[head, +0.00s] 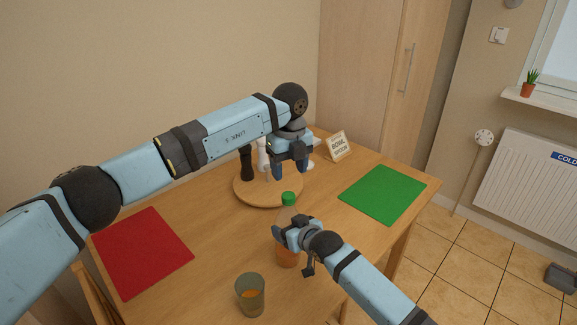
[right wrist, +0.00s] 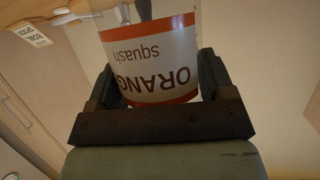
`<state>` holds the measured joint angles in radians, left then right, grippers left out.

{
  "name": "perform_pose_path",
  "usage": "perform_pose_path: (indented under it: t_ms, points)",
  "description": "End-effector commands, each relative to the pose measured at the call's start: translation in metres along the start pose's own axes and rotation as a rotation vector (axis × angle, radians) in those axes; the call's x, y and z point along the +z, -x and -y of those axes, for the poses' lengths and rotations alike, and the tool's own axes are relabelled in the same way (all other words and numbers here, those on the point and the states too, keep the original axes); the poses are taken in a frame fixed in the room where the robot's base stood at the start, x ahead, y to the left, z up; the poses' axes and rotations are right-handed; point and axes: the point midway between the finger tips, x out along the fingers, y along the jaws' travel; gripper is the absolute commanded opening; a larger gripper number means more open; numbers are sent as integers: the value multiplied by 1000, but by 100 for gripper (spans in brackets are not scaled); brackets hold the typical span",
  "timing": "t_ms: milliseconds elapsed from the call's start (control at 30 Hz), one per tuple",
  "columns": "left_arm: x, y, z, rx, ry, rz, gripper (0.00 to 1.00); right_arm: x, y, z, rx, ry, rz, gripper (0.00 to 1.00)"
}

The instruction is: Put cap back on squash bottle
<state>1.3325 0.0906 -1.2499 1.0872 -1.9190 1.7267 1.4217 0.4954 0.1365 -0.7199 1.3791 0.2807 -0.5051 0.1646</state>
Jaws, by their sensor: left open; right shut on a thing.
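The squash bottle (head: 288,258) stands on the table, clear at the top with orange squash low down. A green cap (head: 289,198) shows at the top of its neck; how tightly it sits I cannot tell. My right gripper (head: 289,234) is shut on the bottle's body. In the right wrist view the bottle's label (right wrist: 150,62) reads "ORANGE squash" upside down between the fingers. My left gripper (head: 290,168) is open and empty, fingers pointing down, above and behind the cap, in front of the items on the round board.
A round wooden board (head: 252,197) holds a dark mill (head: 246,163) and white items partly hidden by my left gripper. A tumbler (head: 250,296) with some orange liquid stands at the front. Red (head: 143,250) and green (head: 383,194) mats lie left and right. A small sign (head: 338,146) stands behind.

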Motion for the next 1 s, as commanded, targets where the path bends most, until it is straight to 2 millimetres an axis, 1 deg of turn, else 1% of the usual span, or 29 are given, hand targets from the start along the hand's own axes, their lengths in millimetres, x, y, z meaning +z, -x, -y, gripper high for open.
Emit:
perform_pose_path:
  t_ms: [33,100,233,367,667,767,867,1000]
  points:
    - [0,0,0,-2,71,0,58,0,0,0,0,0,0,9]
    - [0,1,-1,-4,160,2,58,0,0,0,0,0,0,9]
    - [1,2,-1,-7,264,3,58,0,0,0,0,-1,0,9]
    - [1,2,-1,-7,298,4,58,0,0,0,0,-1,0,9]
    - [1,1,-1,-7,298,4,58,0,0,0,0,-1,1,9]
    - [1,-5,-1,-6,298,3,58,0,0,0,0,-1,1,9]
    - [1,-18,-1,-5,298,1,58,0,0,0,0,-1,1,9]
    - [1,-41,-1,-5,298,2,58,0,0,0,0,-1,1,9]
